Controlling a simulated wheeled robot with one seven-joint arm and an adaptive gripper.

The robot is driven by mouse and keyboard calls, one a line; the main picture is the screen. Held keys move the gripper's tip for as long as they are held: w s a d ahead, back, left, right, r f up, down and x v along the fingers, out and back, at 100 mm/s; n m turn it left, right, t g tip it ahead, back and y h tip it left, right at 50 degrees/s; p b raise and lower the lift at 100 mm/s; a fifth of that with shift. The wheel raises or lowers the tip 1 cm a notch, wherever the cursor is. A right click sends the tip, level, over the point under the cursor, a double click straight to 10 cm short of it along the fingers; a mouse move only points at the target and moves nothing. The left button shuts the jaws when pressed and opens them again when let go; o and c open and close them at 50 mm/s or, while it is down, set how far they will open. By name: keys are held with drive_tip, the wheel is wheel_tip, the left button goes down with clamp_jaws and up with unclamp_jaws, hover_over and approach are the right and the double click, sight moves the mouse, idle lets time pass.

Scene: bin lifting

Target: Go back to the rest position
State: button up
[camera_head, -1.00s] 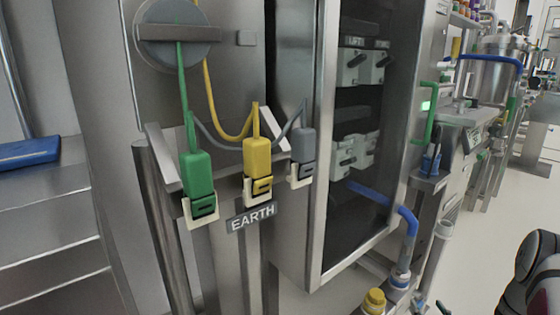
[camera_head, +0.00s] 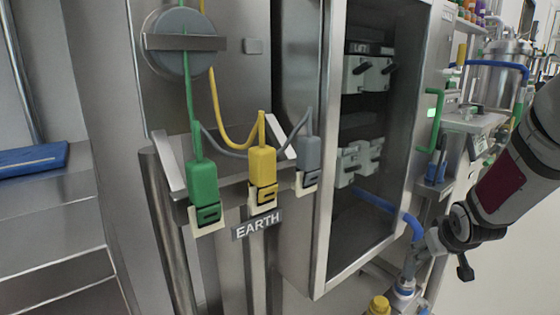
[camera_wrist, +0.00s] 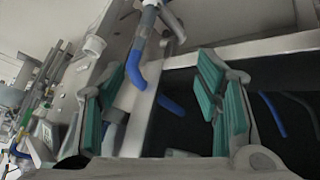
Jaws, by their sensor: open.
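My gripper (camera_wrist: 160,95) shows in the wrist view with its teal-padded fingers spread wide and nothing between them. A blue pipe elbow (camera_wrist: 139,77) and a steel frame edge show between and beyond the fingers. In the head view my arm reaches in from the right edge, its end near the blue elbow pipe (camera_head: 413,226) by the open-fronted steel cabinet (camera_head: 327,150). Whether it touches the pipe I cannot tell. The fingers are hard to make out in the head view.
Green (camera_head: 203,183), yellow (camera_head: 262,165) and grey (camera_head: 309,155) cabled clamps hang on holders above an EARTH label (camera_head: 257,224). A yellow-capped fitting (camera_head: 378,304) stands low by the cabinet. Clear pale floor (camera_head: 500,275) lies at the lower right.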

drive_tip(key=s+a+r+g, duration=0.2)
drive_tip(key=s+a+r, duration=0.3)
drive_tip(key=s, duration=0.3)
drive_tip(key=s+a+r+g, duration=0.1)
drive_tip(key=s+a+r, duration=0.35)
drive_tip(key=s, duration=0.35)
drive_tip(key=s+a+r+g+y, duration=0.1)
drive_tip(key=s+a, duration=0.2)
drive_tip(key=s, duration=0.5)
drive_tip(key=s+a+r+g+y+p, duration=0.1)
drive_tip(key=s+a+g, duration=0.15)
drive_tip(key=s, duration=0.55)
drive_tip(key=s+a+r+g, duration=0.1)
drive_tip(key=s+a+r, duration=0.15)
drive_tip(key=s, duration=0.55)
wheel_tip(320, 180, up, 38)
drive_tip(key=t+p, duration=0.4)
drive_tip(key=p, duration=3.3)
drive_tip(key=shift+a+r+m+p, duration=0.2)
drive_tip(key=shift+a+m+p, duration=0.05)
drive_tip(key=shift+m+p, duration=0.05)
